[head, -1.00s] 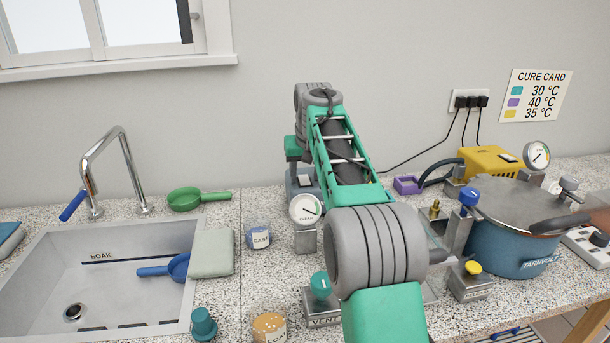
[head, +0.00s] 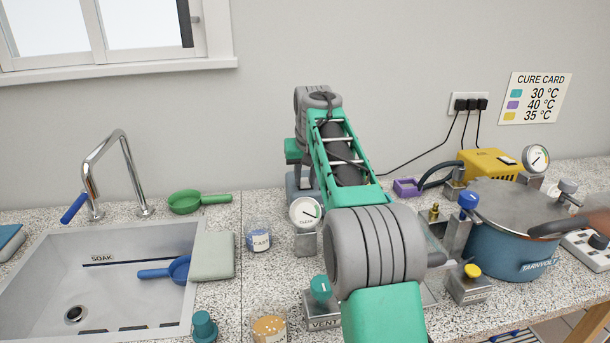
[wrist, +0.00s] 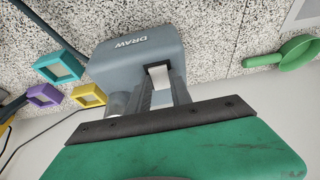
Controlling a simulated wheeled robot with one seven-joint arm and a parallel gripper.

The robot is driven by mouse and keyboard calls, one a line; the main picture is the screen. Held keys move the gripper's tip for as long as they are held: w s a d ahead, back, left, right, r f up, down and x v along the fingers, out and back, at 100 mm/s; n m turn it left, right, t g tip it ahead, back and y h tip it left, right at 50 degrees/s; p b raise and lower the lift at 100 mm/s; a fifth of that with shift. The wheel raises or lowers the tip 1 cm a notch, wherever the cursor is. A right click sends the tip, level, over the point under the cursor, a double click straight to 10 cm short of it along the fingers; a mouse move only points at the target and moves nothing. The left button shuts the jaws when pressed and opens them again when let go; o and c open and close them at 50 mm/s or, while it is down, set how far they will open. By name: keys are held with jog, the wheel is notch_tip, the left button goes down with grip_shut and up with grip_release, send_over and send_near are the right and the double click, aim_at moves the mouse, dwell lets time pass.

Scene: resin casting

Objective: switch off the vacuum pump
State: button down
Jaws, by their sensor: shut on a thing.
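A grey-blue housing marked DRAW (wrist: 130,60), which I take for the vacuum pump, fills the middle of the wrist view. A small pale switch (wrist: 159,75) sits at its edge. My gripper (wrist: 163,92) is right at this switch, its grey fingers on either side, shut on it. Whether the switch is on or off cannot be told. In the head view the same housing (head: 304,182) is mostly hidden behind my arm. My gripper's green part (head: 293,150) shows above it, but the fingertips are hard to make out there.
A round gauge (head: 305,213) and a VENT knob (head: 321,289) stand in front. A CAST cup (head: 259,238) and a sink (head: 40,270) are to the left. A blue pot (head: 505,245) and a yellow box (head: 488,163) are at right. Small coloured frames, including purple (head: 407,187), lie nearby.

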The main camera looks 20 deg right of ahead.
jog(key=r+p, duration=0.1)
jog(key=p, duration=0.3)
jog(key=shift+w+r+g, duration=0.1)
jog(key=shift+r+g, duration=0.1)
jog(key=shift+g, duration=0.2)
jog(key=p, duration=0.4)
jog(key=shift+w+g, duration=0.15)
jog(key=shift+g, duration=0.15)
jog(key=p, duration=0.3)
jog(key=shift+w+d+g+y+p, duration=0.1)
jog(key=shift+g+y+p, duration=0.2)
jog(key=shift+g+p, duration=0.1)
jog(key=shift+f+p, duration=0.2)
jog(key=shift+p, duration=0.85)
jog(key=shift+f+g, duration=0.25)
jog(key=shift+g, duration=0.05)
jog(key=c, duration=1.2)
grip_release()
jog(key=shift+f, duration=0.1)
jog(key=shift+o, duration=0.2)
